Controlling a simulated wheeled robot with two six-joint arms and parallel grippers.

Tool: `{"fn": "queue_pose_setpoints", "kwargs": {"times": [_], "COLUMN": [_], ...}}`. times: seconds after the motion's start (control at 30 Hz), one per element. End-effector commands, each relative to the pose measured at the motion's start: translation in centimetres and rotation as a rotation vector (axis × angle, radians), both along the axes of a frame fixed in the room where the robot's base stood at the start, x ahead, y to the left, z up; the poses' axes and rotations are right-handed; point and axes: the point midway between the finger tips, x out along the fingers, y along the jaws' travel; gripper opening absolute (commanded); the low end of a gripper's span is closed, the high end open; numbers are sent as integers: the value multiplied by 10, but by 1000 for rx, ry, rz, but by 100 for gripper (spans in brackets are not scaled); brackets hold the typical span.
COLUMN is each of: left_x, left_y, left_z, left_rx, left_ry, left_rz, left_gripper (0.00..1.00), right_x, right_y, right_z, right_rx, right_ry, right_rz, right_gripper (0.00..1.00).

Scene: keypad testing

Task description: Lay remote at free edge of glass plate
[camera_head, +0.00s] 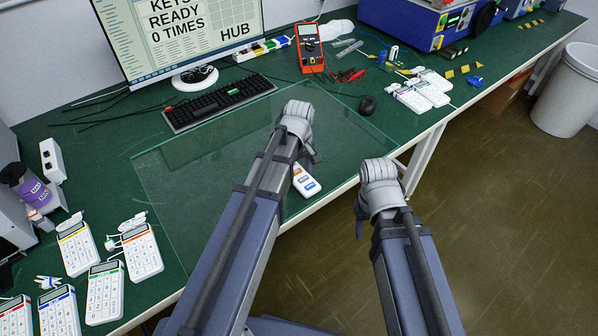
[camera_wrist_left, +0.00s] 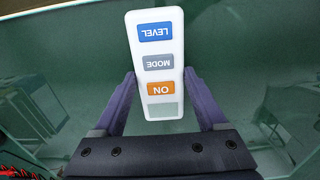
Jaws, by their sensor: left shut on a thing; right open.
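The remote (camera_wrist_left: 158,90) is white with a blue LEVEL, a grey MODE and an orange ON button. My left gripper (camera_wrist_left: 157,92) is shut on its sides near the ON end. In the head view the remote (camera_head: 306,182) shows at the glass plate's near edge, partly hidden behind my left gripper (camera_head: 308,158). I cannot tell whether it touches the plate. The clear glass plate (camera_head: 180,215) lies on the green table. My right gripper (camera_head: 360,220) is open and empty, off the table's front edge over the floor.
A black keyboard (camera_head: 218,102) and a mouse (camera_head: 367,105) lie beyond the plate. Several white keypads (camera_head: 104,292) lie left of it, and more (camera_head: 422,92) lie at the right. An orange multimeter (camera_head: 309,48) stands at the back. The plate's left part is clear.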

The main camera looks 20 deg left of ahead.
Motion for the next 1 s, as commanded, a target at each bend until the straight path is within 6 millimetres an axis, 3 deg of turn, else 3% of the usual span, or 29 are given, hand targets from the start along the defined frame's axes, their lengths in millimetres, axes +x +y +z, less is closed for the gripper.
{"fn": "queue_pose_setpoints", "kwargs": {"times": [0.17,0.2,0.4,0.77,1.0], "left_x": [0,0,0,0,0], "left_y": [0,0,0,0,0], "left_z": [-4,-3,-3,0,20], "left_rx": [0,0,0,0,0], "left_ry": [0,0,0,0,0], "left_rz": [0,0,0,0,0], "left_gripper": [3,78,100,100,100], "right_x": [0,0,0,0,0], "right_y": [0,0,0,0,0], "right_z": [-5,-3,-3,0,20], "right_rx": [0,0,0,0,0], "right_ry": [0,0,0,0,0], "right_rz": [0,0,0,0,0], "right_gripper": [50,50,50,50,50]}}
